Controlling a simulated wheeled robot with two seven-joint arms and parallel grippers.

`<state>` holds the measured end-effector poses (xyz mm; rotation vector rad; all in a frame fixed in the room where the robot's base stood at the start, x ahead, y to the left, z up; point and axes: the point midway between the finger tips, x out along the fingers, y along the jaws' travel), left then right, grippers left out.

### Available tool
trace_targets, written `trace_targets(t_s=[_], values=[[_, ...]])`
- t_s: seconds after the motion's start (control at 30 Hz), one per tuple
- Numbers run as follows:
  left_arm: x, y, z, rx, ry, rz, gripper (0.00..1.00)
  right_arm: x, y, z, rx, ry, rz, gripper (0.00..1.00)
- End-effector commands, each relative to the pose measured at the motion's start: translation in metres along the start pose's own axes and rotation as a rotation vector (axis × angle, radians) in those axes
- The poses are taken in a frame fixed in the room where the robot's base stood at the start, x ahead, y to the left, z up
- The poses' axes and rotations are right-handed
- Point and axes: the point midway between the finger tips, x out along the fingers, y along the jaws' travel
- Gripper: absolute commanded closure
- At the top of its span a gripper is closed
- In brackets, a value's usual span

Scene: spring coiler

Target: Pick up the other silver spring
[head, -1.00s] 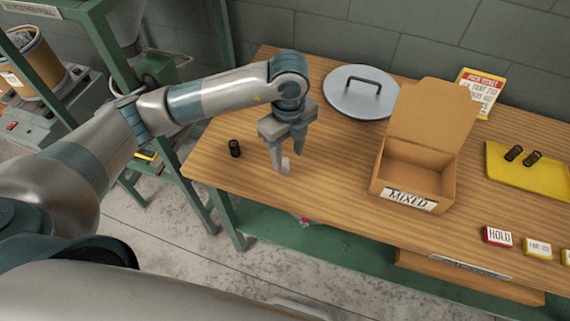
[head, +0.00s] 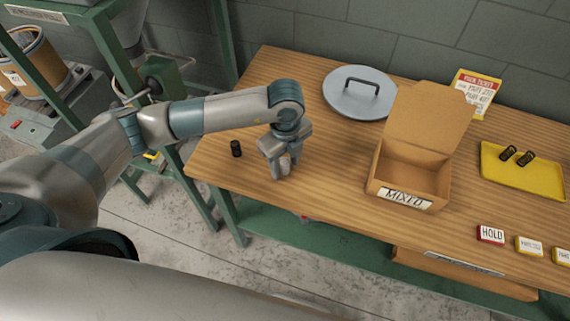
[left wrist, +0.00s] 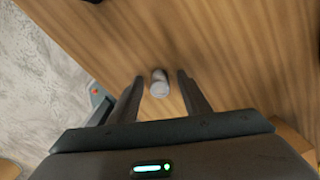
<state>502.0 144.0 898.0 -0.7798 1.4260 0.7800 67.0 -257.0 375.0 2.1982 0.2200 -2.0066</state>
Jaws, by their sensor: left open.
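My left gripper (head: 286,171) is low over the left part of the table, pointing down, with its fingers apart. In the left wrist view, a small silver spring (left wrist: 159,84) stands out pale on the wood between the two open fingers (left wrist: 160,77), with a gap on each side. The spring cannot be made out in the head view, where the gripper covers that spot. A dark spring (head: 236,149) stands on the table to the left of the gripper. My right gripper is not in view.
An open cardboard box (head: 373,188) marked MIXED stands right of the gripper. Behind are a round grey lid (head: 345,100) and a ticket card (head: 478,92). A yellow tray (head: 535,180) holds two dark springs (head: 517,156). A HOLD block (head: 490,234) sits near the front edge.

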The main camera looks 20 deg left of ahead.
Motion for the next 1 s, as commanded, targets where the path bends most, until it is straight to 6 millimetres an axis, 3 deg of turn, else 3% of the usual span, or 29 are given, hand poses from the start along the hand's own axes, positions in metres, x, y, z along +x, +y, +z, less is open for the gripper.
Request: trace_targets(t_s=[0.2, 0.4, 0.77, 1.0], values=[[0.0, 0.0, 0.0, 0.0, 0.0, 0.0, 0.57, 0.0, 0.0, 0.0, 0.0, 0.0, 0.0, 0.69], [0.0, 0.0, 0.0, 0.0, 0.0, 0.0, 1.0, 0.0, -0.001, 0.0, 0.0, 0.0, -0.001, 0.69], [-0.002, 0.0, 0.0, 0.001, 0.0, -0.001, 1.0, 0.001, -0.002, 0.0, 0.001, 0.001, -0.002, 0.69], [-0.018, -0.001, 0.0, 0.002, 0.0, -0.003, 1.0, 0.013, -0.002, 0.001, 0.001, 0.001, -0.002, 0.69]])
